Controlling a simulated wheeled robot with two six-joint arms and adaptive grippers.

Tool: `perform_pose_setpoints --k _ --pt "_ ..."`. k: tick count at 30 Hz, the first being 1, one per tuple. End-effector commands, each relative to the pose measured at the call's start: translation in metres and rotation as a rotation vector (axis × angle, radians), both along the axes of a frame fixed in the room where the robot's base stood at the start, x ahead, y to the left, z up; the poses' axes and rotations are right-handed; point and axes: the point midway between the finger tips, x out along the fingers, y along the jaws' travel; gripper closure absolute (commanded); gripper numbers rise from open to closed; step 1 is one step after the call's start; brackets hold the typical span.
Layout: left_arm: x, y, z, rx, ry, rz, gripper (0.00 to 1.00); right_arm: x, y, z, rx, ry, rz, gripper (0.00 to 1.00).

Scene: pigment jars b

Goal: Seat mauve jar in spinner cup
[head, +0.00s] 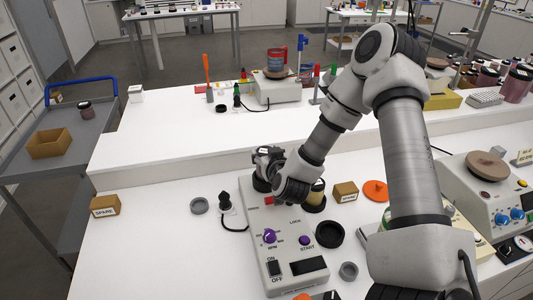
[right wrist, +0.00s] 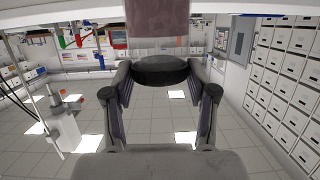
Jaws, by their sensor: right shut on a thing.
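The mauve jar (right wrist: 157,22) shows in the right wrist view, its body at the top edge of the picture. Its black lid (right wrist: 160,70) is between the fingers of my right gripper (right wrist: 160,78), which is shut on it. In the head view, my right gripper (head: 267,158) is over the far end of the white spinner (head: 290,262), which has purple knobs. The jar is hidden there by my gripper and wrist. A dark round part (head: 261,185) shows beside my wrist; I cannot tell whether it is the spinner cup. My left gripper is not in view.
A cream jar (head: 317,188) stands right of my wrist. A black ring (head: 329,235), a grey ring (head: 348,270), a wooden block (head: 345,191) and an orange disc (head: 376,190) lie right of the spinner. A SPARE box (head: 105,206) sits at the left. The left bench area is mostly clear.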

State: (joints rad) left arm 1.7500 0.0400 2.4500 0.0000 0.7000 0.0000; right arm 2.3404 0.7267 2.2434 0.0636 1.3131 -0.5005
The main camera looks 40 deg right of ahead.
Motion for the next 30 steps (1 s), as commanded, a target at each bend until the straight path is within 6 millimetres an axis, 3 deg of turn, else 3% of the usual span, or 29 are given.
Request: perform_pose_setpoints --k 30 --pt "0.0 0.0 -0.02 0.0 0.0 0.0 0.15 0.0 0.0 -0.026 -0.001 0.0 0.0 1.0"
